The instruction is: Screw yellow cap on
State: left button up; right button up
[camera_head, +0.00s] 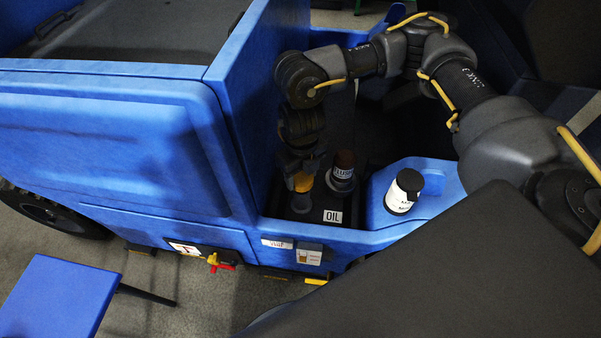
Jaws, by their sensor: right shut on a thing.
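The yellow cap (303,182) is at the tip of my right gripper (301,174), which points down and is shut on it. It is just above the dark filler neck (301,203) in the recess of the blue vehicle body, left of the OIL label (332,216). Whether the cap touches the neck or sits apart from it I cannot tell. My left gripper is not in view.
A dark bottle with a white label (343,170) stands in the recess right of the gripper. A black-and-white can (404,190) is on the blue ledge. The tall blue wall (245,90) rises close on the left. A blue stool-like panel (60,298) is at lower left.

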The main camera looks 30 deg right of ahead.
aim_at(301, 177)
jog(key=shift+f, duration=0.45)
dwell(0.5)
jog(key=shift+f+b, duration=0.35)
jog(key=shift+b, duration=0.1)
jog(key=shift+f, duration=0.3)
jog(key=shift+f+b, duration=0.35)
jog(key=shift+b, duration=0.05)
jog(key=shift+f, duration=0.5)
dwell(0.5)
jog(key=o, duration=1)
jog(key=shift+o, duration=0.2)
notch_tip(301, 177, up, 11)
jog(key=shift+f+p, duration=0.1)
jog(key=shift+p, duration=1)
